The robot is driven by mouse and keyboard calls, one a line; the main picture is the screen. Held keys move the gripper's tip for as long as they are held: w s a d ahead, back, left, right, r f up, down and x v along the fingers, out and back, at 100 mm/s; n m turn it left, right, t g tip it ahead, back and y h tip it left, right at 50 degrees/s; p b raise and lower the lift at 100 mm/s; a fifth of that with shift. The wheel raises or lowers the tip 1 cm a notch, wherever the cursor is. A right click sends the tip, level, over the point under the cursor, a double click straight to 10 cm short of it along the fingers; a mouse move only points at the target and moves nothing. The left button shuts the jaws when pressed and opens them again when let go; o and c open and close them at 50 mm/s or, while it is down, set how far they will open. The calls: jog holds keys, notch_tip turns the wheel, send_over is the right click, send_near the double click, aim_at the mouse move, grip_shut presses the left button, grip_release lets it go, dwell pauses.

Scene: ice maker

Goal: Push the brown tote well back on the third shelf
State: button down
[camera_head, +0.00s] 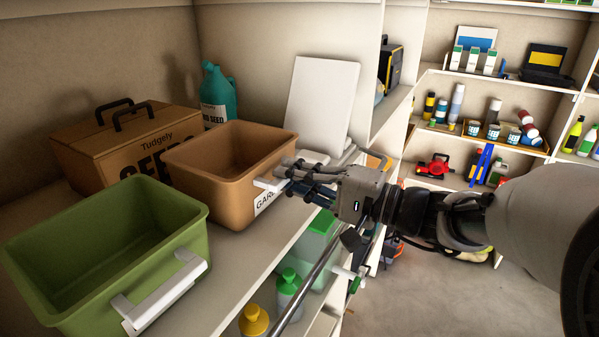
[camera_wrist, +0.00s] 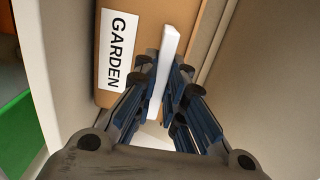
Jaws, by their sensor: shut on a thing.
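The brown tote (camera_head: 224,157) stands upright and empty on a shelf, with its labelled front near the shelf's front edge. Its white "GARDEN" label (camera_wrist: 118,50) and white handle (camera_wrist: 170,45) face me in the wrist view. My gripper (camera_head: 287,178) is at the tote's front and shut on the white handle; in the wrist view its fingers (camera_wrist: 165,85) lie on both sides of the handle. The fingers cover part of the handle and of the label in the head view. The shelf (camera_head: 232,267) runs along under the tote.
A green tote (camera_head: 110,250) stands at the left front. A cardboard seed box (camera_head: 125,140) and a teal jug (camera_head: 217,95) stand behind the brown tote. A white panel (camera_head: 322,100) leans at its right. Bottles (camera_head: 288,290) stand on the shelf below.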

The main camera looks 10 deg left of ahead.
jog(key=shift+f+b, duration=0.25)
jog(key=shift+b, duration=0.05)
jog(key=c, duration=1.6)
grip_release()
jog(key=v, duration=1.2)
